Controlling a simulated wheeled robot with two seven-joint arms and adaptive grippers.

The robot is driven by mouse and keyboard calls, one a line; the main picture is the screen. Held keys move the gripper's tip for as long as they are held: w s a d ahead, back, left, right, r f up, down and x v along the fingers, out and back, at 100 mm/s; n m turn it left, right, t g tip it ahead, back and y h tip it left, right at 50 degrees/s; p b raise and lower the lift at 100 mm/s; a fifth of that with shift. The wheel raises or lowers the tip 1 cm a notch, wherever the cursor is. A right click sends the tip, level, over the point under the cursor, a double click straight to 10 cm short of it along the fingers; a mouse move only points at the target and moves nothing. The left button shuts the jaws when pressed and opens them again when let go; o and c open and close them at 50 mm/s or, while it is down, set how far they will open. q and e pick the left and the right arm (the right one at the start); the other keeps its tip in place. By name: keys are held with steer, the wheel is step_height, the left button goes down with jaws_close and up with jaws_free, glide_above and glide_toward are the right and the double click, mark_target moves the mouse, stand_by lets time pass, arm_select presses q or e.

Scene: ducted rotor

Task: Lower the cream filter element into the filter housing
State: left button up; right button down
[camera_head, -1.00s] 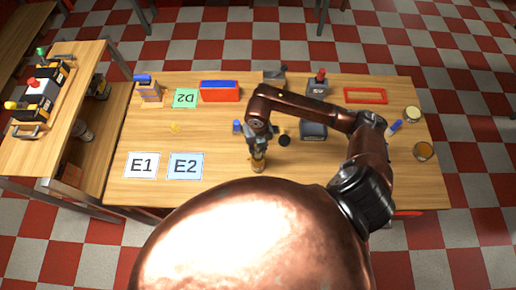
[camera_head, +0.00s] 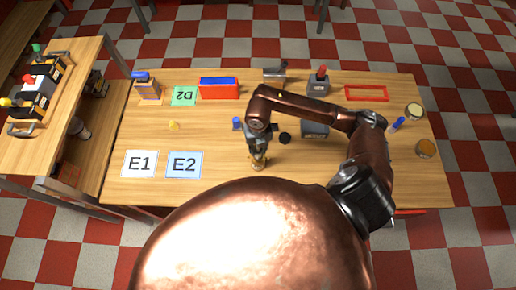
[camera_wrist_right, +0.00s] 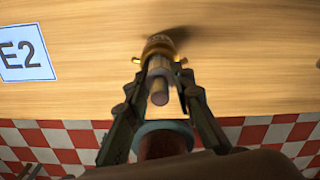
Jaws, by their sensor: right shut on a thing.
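My right gripper (camera_head: 258,156) points down over the front middle of the table. In the right wrist view its fingers (camera_wrist_right: 160,72) are shut on a small gold-collared piece (camera_wrist_right: 161,44) with a grey-tan cylindrical part towards me. The piece also shows under the gripper in the head view (camera_head: 259,164); I cannot tell whether it touches the table. I cannot tell for sure which thing is the cream filter element or the filter housing. A round cream-topped thing (camera_head: 413,110) and a round amber-brown thing (camera_head: 425,148) stand at the right end. My left gripper is not in view.
White card E1 (camera_head: 140,163) and blue card E2 (camera_head: 184,164) lie left of the gripper. Behind are green card D2 (camera_head: 184,96), a red and blue box (camera_head: 219,88), a grey red-topped unit (camera_head: 319,83) and a red frame (camera_head: 366,93). A black disc (camera_head: 285,138) lies close by.

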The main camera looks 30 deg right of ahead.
steer(key=shift+f+b, duration=0.85)
steer(key=shift+f, duration=0.3)
steer(key=c, duration=1.6)
jaws_free()
steer(key=shift+r, duration=0.2)
step_height(320, 180, up, 12)
steer(key=shift+f, duration=0.15)
steer(key=shift+f, duration=0.1)
